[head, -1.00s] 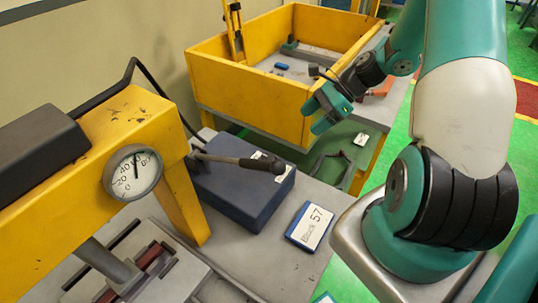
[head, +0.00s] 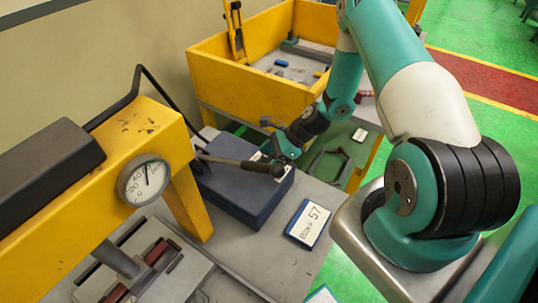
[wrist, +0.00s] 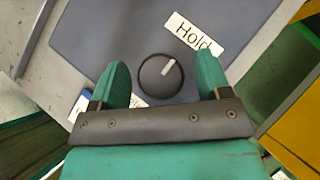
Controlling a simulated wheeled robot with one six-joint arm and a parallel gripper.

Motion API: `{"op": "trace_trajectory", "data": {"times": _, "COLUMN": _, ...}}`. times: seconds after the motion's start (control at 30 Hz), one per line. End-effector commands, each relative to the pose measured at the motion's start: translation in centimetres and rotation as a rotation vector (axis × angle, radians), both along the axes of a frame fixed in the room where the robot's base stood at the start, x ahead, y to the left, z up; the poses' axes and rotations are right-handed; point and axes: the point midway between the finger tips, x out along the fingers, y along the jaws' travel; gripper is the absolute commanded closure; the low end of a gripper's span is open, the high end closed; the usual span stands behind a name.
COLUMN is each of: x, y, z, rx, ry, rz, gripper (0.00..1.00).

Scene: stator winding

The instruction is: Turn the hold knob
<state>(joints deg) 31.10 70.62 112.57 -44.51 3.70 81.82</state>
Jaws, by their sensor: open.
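The hold knob (wrist: 160,77) is a round dark knob with a pale pointer mark, on top of the dark blue box (wrist: 110,25). In the wrist view the pointer leans up and to the right. A white label reading "Hold" (wrist: 193,34) lies above and to the right of it. My gripper (wrist: 161,75) is open, with one green finger on each side of the knob in the picture; I cannot tell whether the fingers are down at its height. In the head view my gripper (head: 281,150) is over the blue box (head: 240,190), and the knob is hidden there.
A black lever (head: 245,164) reaches across the box. A yellow press frame (head: 120,150) with a round gauge (head: 146,180) stands left. A "Block 57" card (head: 308,224) lies right of the box. A yellow bin (head: 245,90) stands behind.

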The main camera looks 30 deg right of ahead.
Motion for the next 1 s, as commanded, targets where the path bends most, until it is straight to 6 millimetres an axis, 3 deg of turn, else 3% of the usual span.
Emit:
{"op": "trace_trajectory", "data": {"times": 0.33, "x": 0.14, "y": 0.23, "z": -0.31, "rx": -0.001, "ry": -0.002, "rz": -0.001, "gripper": 0.29}}
{"op": "trace_trajectory", "data": {"times": 0.5, "x": 0.13, "y": 0.21, "z": -0.29, "rx": 0.000, "ry": -0.001, "rz": -0.001, "gripper": 0.68}}
{"op": "trace_trajectory", "data": {"times": 0.57, "x": 0.13, "y": 0.21, "z": -0.29, "rx": 0.000, "ry": -0.001, "rz": -0.001, "gripper": 0.79}}
{"op": "trace_trajectory", "data": {"times": 1.0, "x": 0.17, "y": 0.17, "z": -0.47, "rx": -0.001, "ry": -0.001, "rz": 0.089, "gripper": 0.79}}
